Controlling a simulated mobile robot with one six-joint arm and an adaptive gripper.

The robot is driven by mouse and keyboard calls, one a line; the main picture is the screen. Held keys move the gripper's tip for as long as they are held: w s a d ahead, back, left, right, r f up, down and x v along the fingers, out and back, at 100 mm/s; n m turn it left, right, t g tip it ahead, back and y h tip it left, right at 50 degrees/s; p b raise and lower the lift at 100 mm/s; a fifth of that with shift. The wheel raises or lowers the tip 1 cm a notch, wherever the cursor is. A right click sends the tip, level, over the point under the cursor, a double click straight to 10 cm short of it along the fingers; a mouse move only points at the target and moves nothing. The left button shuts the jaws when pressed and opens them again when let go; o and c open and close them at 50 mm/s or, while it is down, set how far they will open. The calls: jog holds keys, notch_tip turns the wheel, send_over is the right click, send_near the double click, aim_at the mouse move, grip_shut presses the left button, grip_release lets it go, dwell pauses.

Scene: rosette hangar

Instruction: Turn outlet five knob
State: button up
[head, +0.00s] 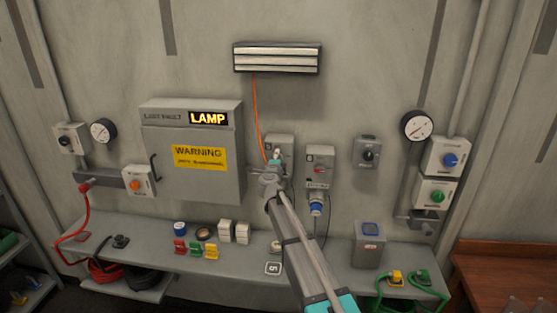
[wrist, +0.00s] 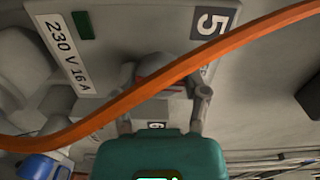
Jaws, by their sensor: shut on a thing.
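The outlet five box (head: 284,143) is a grey wall box, left of a similar box. In the wrist view its face (wrist: 130,20) carries a dark plate with a 5 and a "230 V 16 A" label. Its knob (wrist: 155,66) looks grey and reddish, and an orange cable (wrist: 230,50) crosses in front and hides part of it. My gripper (head: 269,172) is at the lower part of this box. In the wrist view my gripper (wrist: 162,84) has one finger on each side of the knob and is shut on it. The knob's pointer direction cannot be read.
The orange cable hangs from the wall lamp (head: 277,58) to my gripper. The neighbouring box (head: 320,162) with a blue plug (head: 316,204) is close on the right. A grey fault cabinet (head: 193,150) stands on the left. The bench (head: 200,268) below holds small coloured parts.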

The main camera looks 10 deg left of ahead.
jog(key=shift+n, duration=0.6)
jog(key=o, duration=1.1)
jog(key=shift+o, duration=0.2)
jog(key=s, duration=1.2)
jog(key=shift+a, duration=0.25)
